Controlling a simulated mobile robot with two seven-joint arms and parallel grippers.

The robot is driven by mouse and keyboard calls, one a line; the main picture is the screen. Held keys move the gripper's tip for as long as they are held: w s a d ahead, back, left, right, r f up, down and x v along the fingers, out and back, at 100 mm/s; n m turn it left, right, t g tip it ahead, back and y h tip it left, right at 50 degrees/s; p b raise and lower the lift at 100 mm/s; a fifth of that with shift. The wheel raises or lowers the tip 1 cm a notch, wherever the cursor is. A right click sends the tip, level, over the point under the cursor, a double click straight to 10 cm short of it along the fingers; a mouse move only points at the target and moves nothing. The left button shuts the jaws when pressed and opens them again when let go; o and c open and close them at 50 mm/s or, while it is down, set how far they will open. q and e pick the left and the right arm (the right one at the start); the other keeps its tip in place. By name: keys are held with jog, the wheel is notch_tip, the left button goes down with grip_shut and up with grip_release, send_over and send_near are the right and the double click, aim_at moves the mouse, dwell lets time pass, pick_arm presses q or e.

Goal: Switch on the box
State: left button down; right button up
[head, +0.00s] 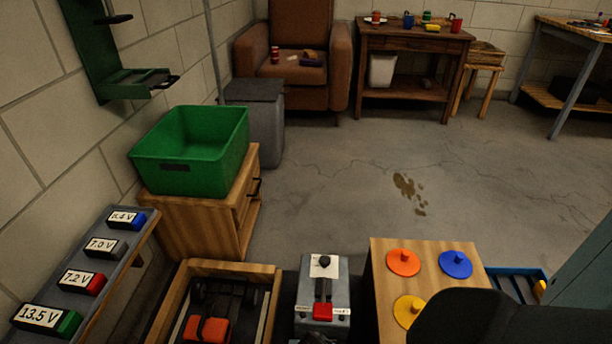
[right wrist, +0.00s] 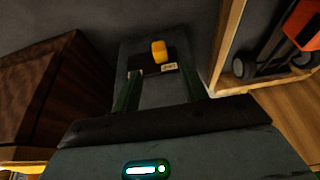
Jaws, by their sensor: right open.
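The grey box (head: 338,290) stands on the floor at the bottom middle of the head view. It carries a white label with a black knob (head: 325,262) and a red switch part (head: 322,311) on a dark slot. In the right wrist view a grey box (right wrist: 138,48) shows a yellow-orange knob (right wrist: 159,50) on a dark plate with a small white label. My right gripper (right wrist: 160,80) is open, its two green fingers apart and pointing towards that plate, with nothing between them. I cannot tell whether the fingers touch the box. My left gripper is not in view.
A wooden crate (head: 272,300) with a red and black car is left of the box. A wooden stand (head: 380,285) with coloured round knobs is right of it. A green bin (head: 190,165) sits on a cabinet. Batteries with voltage labels lie on a shelf (head: 135,255) at left.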

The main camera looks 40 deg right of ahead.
jog(key=shift+b+x, duration=2.35)
jog(key=shift+x, duration=1.55)
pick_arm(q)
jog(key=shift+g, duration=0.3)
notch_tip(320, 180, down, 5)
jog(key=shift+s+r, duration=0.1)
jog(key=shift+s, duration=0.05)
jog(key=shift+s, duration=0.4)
pick_arm(e)
grip_shut()
